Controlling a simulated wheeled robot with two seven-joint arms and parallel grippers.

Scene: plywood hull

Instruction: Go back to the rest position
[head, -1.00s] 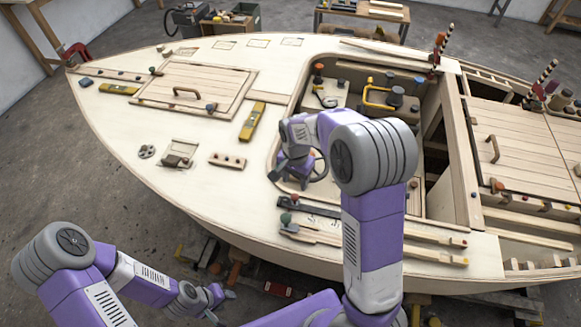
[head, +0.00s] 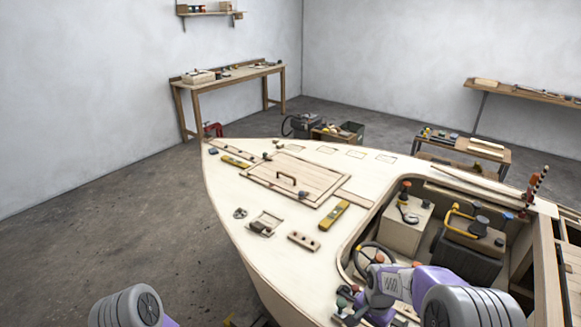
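My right arm comes in at the bottom right over the boat's plywood hull (head: 265,215). My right gripper (head: 349,304) is dark and small at the lower edge, beside the steering wheel (head: 373,254) at the cockpit edge. Its fingers are partly cut off and hard to make out, so I cannot tell whether they are open or holding anything. Of my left arm only a grey joint shows at the bottom left, beside the hull. My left gripper is out of view.
The deck carries a hatch (head: 294,180), yellow levels (head: 333,215) and a small peg block (head: 303,241). The cockpit holds a wooden box (head: 405,225) and a yellow-handled tool (head: 458,222). A workbench (head: 228,80) stands at the back left. The floor left of the hull is clear.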

